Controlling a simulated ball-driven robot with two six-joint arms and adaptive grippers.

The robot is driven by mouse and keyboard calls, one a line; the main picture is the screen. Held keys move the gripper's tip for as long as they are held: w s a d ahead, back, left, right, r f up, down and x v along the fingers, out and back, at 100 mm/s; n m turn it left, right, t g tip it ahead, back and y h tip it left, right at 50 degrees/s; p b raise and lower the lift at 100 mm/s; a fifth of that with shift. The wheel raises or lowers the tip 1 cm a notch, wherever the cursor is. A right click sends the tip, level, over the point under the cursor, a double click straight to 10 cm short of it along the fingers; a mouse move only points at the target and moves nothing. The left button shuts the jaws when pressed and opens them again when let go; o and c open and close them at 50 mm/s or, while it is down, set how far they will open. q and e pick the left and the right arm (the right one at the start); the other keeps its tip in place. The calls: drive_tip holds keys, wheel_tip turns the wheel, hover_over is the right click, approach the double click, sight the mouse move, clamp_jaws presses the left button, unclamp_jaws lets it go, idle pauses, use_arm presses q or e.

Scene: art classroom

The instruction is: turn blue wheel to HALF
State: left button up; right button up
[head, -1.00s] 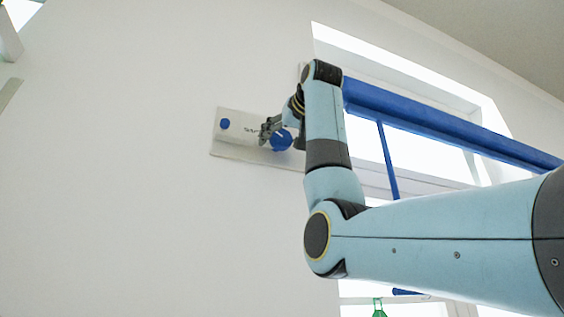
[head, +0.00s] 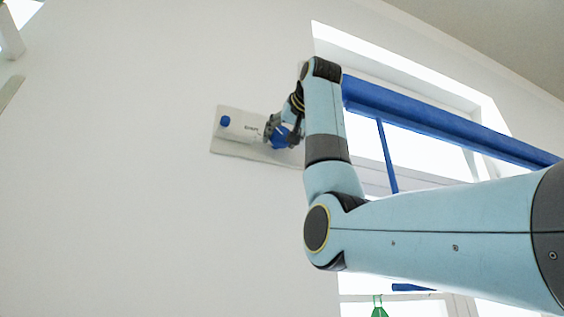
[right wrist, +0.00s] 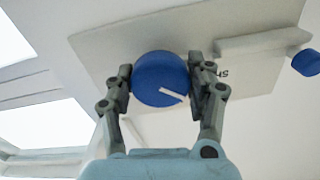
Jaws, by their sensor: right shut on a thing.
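The blue wheel (right wrist: 158,76) is a round knob with a white pointer mark on its face, mounted on a pale wall plate (right wrist: 110,48). My right gripper (right wrist: 160,84) is shut on the wheel, one finger on each side of it. In the right wrist view the pointer mark lies toward the lower right of the face. In the head view the wheel (head: 281,137) is partly covered by the gripper. Dark lettering on the plate beside it is too small or too hidden to read. My left gripper does not show.
A smaller blue knob (head: 225,121) is at the plate's left end; it also shows in the right wrist view (right wrist: 306,62). A window with a blue roller (head: 440,120) is to the right, behind my right arm. The wall left of the plate is bare.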

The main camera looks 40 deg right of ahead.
drive_tip(key=m+b, duration=0.1)
drive_tip(key=m, duration=0.3)
drive_tip(key=shift+a, duration=0.1)
drive_tip(key=m+b, duration=0.1)
drive_tip(key=m, duration=0.4)
drive_tip(key=shift+r+m+b, duration=0.15)
drive_tip(key=shift+m+b, duration=0.15)
idle(0.4)
drive_tip(key=o, duration=1.2)
drive_tip(key=shift+c, duration=0.2)
drive_tip(key=v, duration=1.2)
